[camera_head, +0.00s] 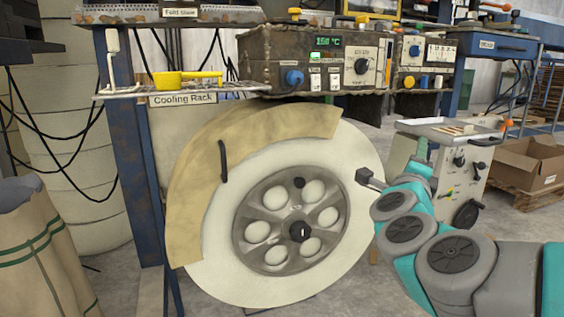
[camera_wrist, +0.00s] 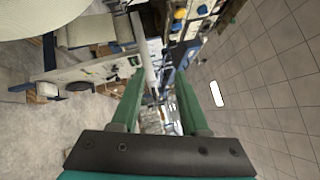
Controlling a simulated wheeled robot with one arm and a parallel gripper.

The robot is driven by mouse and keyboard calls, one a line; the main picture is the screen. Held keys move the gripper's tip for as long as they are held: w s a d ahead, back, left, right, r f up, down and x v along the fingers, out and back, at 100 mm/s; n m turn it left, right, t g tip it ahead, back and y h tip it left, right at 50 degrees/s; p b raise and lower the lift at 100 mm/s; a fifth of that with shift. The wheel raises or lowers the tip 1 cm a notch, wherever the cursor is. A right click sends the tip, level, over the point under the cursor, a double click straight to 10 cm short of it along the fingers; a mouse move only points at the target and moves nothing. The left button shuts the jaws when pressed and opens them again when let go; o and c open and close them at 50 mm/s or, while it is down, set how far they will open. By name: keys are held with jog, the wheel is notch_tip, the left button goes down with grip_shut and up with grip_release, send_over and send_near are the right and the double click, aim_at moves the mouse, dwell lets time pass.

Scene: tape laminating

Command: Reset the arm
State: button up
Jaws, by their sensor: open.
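My arm, teal and grey, reaches in from the right edge of the head view, in front of the floor right of the large wheel. My gripper shows clearly in the wrist view (camera_wrist: 160,88), with two green fingers apart and nothing held between them. In the head view its fingers are hard to make out at the far end of the arm. The large cream wheel (camera_head: 335,262) with a grey hub (camera_head: 301,232) stands left of the arm. A tan curved cover (camera_head: 190,180) with a dark handle (camera_head: 223,160) lies around its upper left side.
A control box (camera_head: 320,60) with knobs and a green display sits above the wheel. A cooling rack (camera_head: 125,94) holds a yellow tool (camera_head: 178,82). A white cabinet (camera_head: 465,165) stands behind my arm, and a cardboard box (camera_head: 530,163) lies right of it.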

jog(key=a+f+n+y+p, duration=0.2)
jog(key=a+n+y, duration=0.7)
jog(key=a+n, duration=0.3)
jog(key=s+a+f+n+g+y+p, duration=0.3)
jog(key=s+a+f+n+g+y, duration=0.3)
jog(key=a+f, duration=0.3)
jog(key=s+d+f+n+g+h+p, duration=0.1)
jog(key=s+d+f+n+g, duration=0.2)
jog(key=s, duration=0.7)
jog(key=s+d+f+n+g+h+p, duration=0.2)
jog(key=s+g, duration=0.4)
jog(key=s, duration=0.4)
jog(key=s+d+f+n+g+h+p, duration=0.1)
jog(key=s+d+f+n+g+h, duration=0.1)
jog(key=s+f, duration=0.4)
jog(key=s+d+n+g, duration=0.1)
jog(key=s+g, duration=0.1)
jog(key=s, duration=0.2)
jog(key=shift+s+d+n, duration=0.3)
jog(key=shift+s+n, duration=0.05)
jog(key=shift+n, duration=0.05)
